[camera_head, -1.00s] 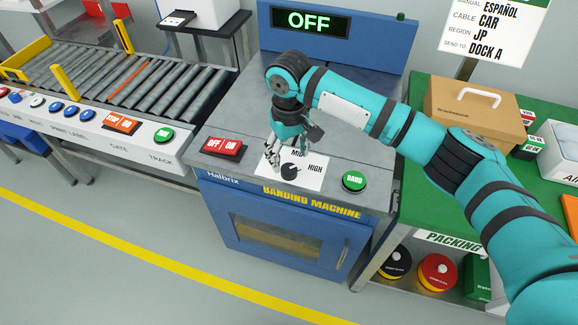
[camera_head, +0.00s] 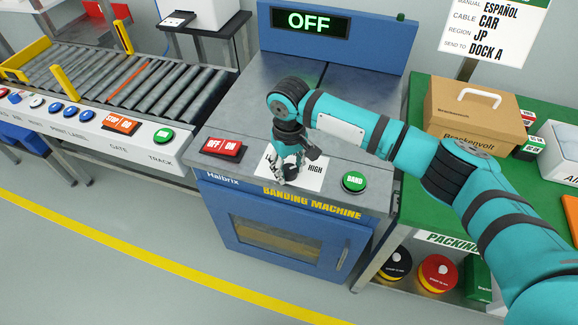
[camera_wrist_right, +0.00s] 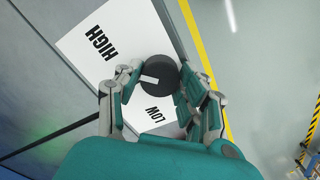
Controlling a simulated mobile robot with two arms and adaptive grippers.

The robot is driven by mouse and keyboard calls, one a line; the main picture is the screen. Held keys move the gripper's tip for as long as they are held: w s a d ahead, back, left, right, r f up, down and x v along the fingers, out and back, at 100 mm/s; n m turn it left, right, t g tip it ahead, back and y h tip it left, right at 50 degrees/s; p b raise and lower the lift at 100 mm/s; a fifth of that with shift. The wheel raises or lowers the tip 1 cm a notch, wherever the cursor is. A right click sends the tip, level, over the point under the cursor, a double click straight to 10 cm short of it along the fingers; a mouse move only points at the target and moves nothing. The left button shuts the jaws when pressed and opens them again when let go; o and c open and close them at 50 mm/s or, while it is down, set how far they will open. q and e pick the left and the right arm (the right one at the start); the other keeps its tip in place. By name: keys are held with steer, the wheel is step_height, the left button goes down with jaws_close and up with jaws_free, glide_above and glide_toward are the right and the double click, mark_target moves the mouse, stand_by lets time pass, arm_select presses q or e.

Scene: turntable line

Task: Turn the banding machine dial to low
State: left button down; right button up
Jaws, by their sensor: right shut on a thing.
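The banding machine (camera_head: 290,212) is blue with a grey top, and its display (camera_head: 310,22) reads OFF. Its white dial plate (camera_head: 313,183) shows HIGH at the right in the head view. In the wrist view the black round dial (camera_wrist_right: 163,72) has a white mark pointing left, between the HIGH (camera_wrist_right: 102,45) and LOW (camera_wrist_right: 152,115) labels. The MID label is hidden there. My right gripper (camera_head: 287,180) is down over the plate, its fingers shut around the dial and hiding it in the head view. My left gripper is not in view.
A red OFF/ON switch (camera_head: 222,149) lies left of the plate and a green BAND button (camera_head: 354,181) right of it. A roller conveyor (camera_head: 130,85) stands at the left. A green packing table (camera_head: 420,215) with a brown box (camera_head: 473,115) stands at the right.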

steer(key=c, duration=0.3)
